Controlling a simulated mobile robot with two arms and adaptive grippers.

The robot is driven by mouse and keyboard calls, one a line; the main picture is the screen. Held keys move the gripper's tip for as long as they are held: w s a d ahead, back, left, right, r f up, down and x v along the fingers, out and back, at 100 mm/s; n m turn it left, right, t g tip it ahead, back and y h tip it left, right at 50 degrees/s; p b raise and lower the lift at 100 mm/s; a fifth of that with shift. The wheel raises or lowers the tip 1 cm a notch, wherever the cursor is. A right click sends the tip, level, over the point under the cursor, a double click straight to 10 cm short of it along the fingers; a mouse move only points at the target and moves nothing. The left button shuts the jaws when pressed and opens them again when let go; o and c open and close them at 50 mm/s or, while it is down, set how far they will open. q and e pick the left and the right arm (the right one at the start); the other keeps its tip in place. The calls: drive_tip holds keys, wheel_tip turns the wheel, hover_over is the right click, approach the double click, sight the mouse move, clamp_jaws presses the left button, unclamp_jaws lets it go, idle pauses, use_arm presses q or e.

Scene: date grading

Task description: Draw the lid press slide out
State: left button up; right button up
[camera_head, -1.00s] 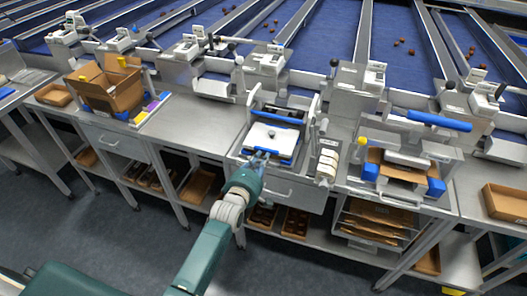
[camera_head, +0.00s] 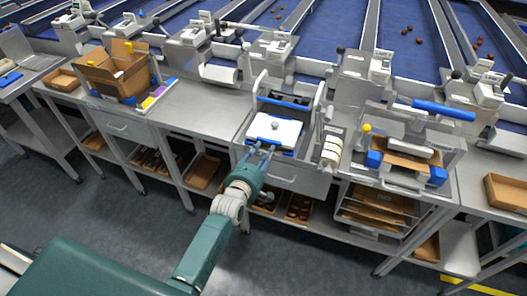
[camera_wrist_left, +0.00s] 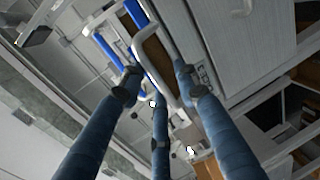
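The lid press (camera_head: 316,100) stands on the grey bench in the middle of the head view, with an upright metal frame and a dark block at its back. Its slide carries a white plate (camera_head: 268,130) with a small knob on top and blue edging at the front. My left gripper (camera_head: 261,153) is at the slide's front edge, fingers pointing towards it. In the left wrist view, the blue fingers of my left gripper (camera_wrist_left: 158,85) are spread apart, with a grey loop handle (camera_wrist_left: 150,45) between and beyond them. Contact with the handle cannot be told. My right gripper is not in view.
A station with blue blocks (camera_head: 374,159) is further right. An open cardboard box (camera_head: 112,75) sits at the left. Bare bench (camera_head: 195,105) lies left of the press.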

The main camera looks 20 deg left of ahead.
use_arm(q)
drive_tip(key=v, duration=1.2)
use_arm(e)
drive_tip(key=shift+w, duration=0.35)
use_arm(q)
drive_tip(key=s+d+f+m+g+b, duration=0.1)
drive_tip(key=s+f+m+g, duration=0.3)
drive_tip(key=f, duration=0.7)
drive_tip(key=s+d+f+m+g, duration=0.1)
drive_tip(key=s+f+m, duration=0.1)
drive_tip(key=s+f, duration=0.65)
drive_tip(key=s+d+f+m+g+b, duration=0.15)
drive_tip(key=f+m, duration=0.25)
drive_tip(key=f, duration=0.9)
drive_tip(key=s+a+f+m+g, duration=0.2)
drive_tip(key=s+f, duration=0.4)
drive_tip(key=s, duration=0.4)
drive_tip(key=s+a+f+m+g+b, duration=0.1)
drive_tip(key=s+a+f+m+g, duration=0.1)
drive_tip(key=s+f, duration=0.4)
drive_tip(key=s+a+f+m+g, duration=0.2)
drive_tip(key=s+f+m+g, duration=0.2)
drive_tip(key=s, duration=1.1)
wheel_tip(320, 180, down, 3)
drive_tip(key=shift+s+f+m+y+b, duration=0.1)
drive_tip(key=shift+s+m+y+b, duration=0.2)
drive_tip(key=shift+m, duration=0.8)
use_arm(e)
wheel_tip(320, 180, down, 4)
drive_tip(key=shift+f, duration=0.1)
